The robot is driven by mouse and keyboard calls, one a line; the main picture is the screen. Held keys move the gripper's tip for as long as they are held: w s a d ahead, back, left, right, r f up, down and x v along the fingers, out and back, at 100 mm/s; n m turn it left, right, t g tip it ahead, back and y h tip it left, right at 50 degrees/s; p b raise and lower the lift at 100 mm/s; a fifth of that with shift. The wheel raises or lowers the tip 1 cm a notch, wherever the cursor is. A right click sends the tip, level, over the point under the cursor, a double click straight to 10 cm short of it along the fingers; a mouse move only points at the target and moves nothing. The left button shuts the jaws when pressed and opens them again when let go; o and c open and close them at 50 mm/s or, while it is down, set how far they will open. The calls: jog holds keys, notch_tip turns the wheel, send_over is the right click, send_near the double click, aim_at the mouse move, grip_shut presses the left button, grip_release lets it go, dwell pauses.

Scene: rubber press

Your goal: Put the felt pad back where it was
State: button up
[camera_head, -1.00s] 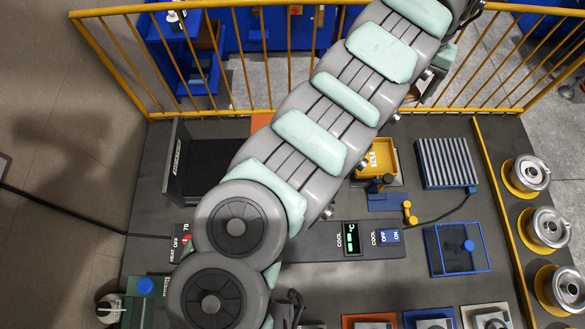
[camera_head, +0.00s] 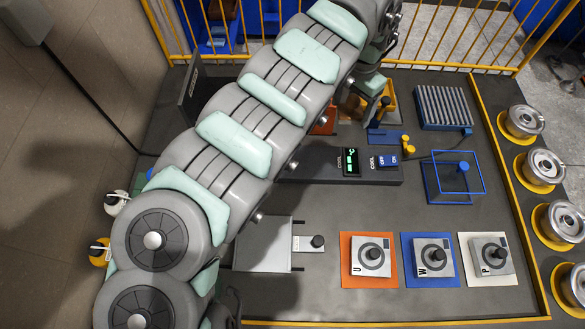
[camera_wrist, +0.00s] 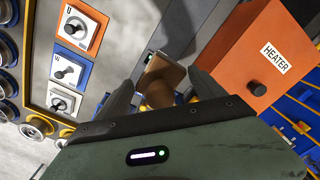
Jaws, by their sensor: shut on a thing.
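In the head view a brown piece (camera_head: 350,104) shows below my wrist, beside the yellow tray (camera_head: 390,103); the fingers are mostly hidden there by my arm. I cannot tell whether the pad touches anything beneath it.
The orange heater box (camera_wrist: 250,48) is close on the right in the wrist view.

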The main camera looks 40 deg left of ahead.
jog(key=s+a+f+b, duration=0.3)
jog(key=s+a+f, duration=0.5)
jog(key=a, duration=0.5)
jog(key=b, duration=0.4)
send_over(291, 161)
notch_tip(291, 161, down, 16)
jog(key=shift+d, duration=0.1)
jog(key=shift+w+f+b, duration=0.1)
jog(key=shift+f+b, duration=0.2)
jog(key=shift+f, duration=1.7)
jog(key=shift+f, duration=0.2)
jog(key=o, duration=1.2)
notch_tip(291, 161, up, 12)
jog(key=shift+r+p, duration=0.2)
jog(key=shift+p, duration=0.8)
